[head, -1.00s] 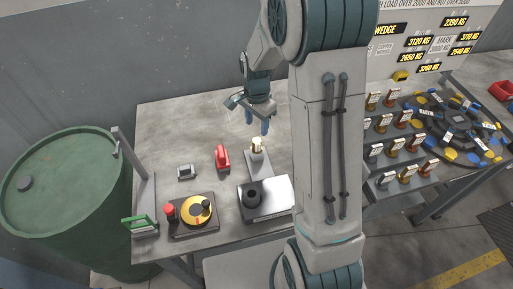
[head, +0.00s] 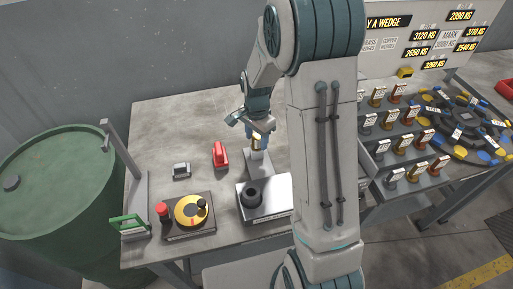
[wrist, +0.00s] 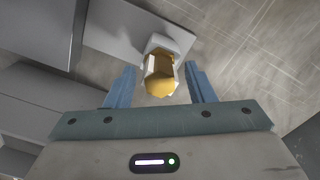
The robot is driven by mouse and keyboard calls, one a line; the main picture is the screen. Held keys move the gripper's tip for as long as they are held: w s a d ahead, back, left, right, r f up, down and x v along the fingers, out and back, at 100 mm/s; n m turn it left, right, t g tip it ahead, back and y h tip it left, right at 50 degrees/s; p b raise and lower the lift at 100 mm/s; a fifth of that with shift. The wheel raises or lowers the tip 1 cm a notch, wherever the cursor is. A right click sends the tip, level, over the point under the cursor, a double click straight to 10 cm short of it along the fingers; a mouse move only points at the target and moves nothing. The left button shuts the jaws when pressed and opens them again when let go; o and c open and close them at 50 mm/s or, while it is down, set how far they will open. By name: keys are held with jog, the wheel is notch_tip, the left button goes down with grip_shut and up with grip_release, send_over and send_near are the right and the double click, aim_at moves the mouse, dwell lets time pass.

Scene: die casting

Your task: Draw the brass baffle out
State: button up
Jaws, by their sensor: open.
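The brass baffle (head: 257,142) stands upright in a small grey stand on the workbench, in the middle of the head view. In the wrist view the brass piece (wrist: 160,82) shows from above, gold with pale sides. My gripper (head: 250,135) is at the baffle's height, partly hidden behind my wrist in the head view. In the wrist view its two blue fingers (wrist: 157,88) are open, one on each side of the baffle, with a gap on both sides. The baffle's lower part is hidden in the stand.
A grey box with a black round socket (head: 253,192) stands in front. A red-handled item (head: 220,155), a small grey gauge (head: 181,170) and a yellow dial panel (head: 190,210) are to the left. Racks of tagged pieces (head: 405,145) are at right. The bench's back left is clear.

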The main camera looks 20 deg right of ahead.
jog(key=shift+r, duration=0.1)
jog(key=c, duration=1.1)
jog(key=shift+o, duration=0.2)
jog(key=shift+r+p, duration=0.45)
jog(key=shift+r, duration=0.25)
jog(key=shift+r+p, duration=1.55)
jog(key=shift+r, duration=0.8)
